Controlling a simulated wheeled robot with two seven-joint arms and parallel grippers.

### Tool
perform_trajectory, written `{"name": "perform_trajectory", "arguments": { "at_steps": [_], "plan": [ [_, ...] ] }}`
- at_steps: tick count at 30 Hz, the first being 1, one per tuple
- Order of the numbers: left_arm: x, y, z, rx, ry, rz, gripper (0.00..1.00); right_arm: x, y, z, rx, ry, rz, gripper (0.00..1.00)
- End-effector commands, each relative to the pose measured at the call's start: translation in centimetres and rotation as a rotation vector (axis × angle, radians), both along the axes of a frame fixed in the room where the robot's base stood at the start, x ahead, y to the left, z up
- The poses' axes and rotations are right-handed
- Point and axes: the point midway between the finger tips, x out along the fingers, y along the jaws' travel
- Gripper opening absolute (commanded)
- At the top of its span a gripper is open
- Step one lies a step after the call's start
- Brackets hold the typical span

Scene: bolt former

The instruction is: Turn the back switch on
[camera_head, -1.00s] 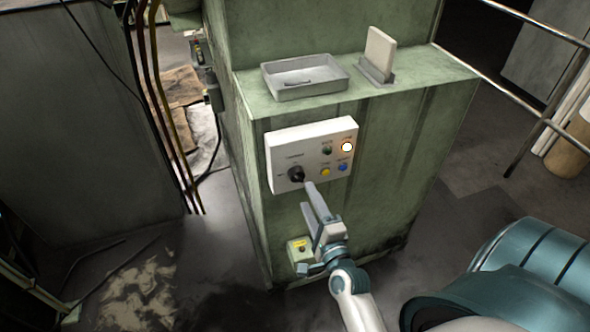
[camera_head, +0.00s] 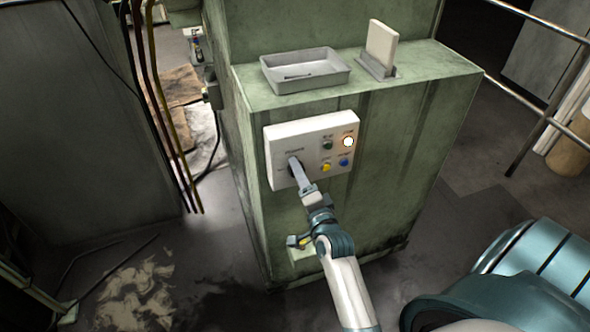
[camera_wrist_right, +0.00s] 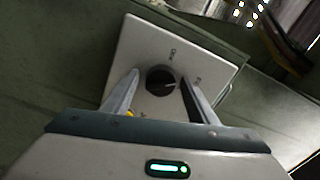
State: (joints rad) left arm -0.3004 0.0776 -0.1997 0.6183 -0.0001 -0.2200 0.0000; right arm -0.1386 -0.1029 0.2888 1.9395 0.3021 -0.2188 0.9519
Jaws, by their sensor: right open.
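A white control panel (camera_head: 340,125) is on the front of the green cabinet. Its black rotary knob shows in the right wrist view (camera_wrist_right: 160,80), with a light mark pointing right. In the head view the knob is mostly hidden by my right gripper (camera_head: 296,169). In the wrist view the open right gripper (camera_wrist_right: 160,97) has one finger on each side of the knob, and I cannot tell whether they touch it. A white lamp (camera_head: 348,141) at the panel's upper right is lit. I cannot tell which control is the back switch. My left gripper is out of view.
A grey tray (camera_head: 305,86) and a small holder with a pale block (camera_head: 381,45) stand on the cabinet top. A small box (camera_head: 300,254) low on the cabinet is partly behind my right arm. Cables hang at the left; a metal railing (camera_head: 540,125) stands at the right.

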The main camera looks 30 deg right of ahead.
Motion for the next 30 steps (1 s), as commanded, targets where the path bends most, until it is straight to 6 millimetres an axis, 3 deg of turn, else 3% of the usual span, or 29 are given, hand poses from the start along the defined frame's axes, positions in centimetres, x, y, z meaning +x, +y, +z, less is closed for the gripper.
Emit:
{"name": "perform_trajectory", "arguments": {
  "at_steps": [1,6,17,20,24,30],
  "plan": [
    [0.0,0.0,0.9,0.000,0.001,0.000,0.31,0.0,-0.1,0.5,-0.064,0.017,0.001,0.53],
    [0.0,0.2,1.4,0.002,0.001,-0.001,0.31,0.0,0.0,0.3,-0.208,0.051,0.000,0.53],
    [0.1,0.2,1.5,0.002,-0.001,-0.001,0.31,0.0,0.0,0.2,-0.254,0.061,0.001,0.53],
    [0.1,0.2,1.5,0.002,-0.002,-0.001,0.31,0.0,0.0,0.2,-0.253,0.062,-0.001,0.34],
    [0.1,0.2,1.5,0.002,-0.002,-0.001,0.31,-0.1,0.0,0.2,-0.252,0.062,-0.001,0.01],
    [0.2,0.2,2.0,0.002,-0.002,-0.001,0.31,-0.1,0.0,0.3,-0.175,0.045,0.000,0.01]
  ]
}}
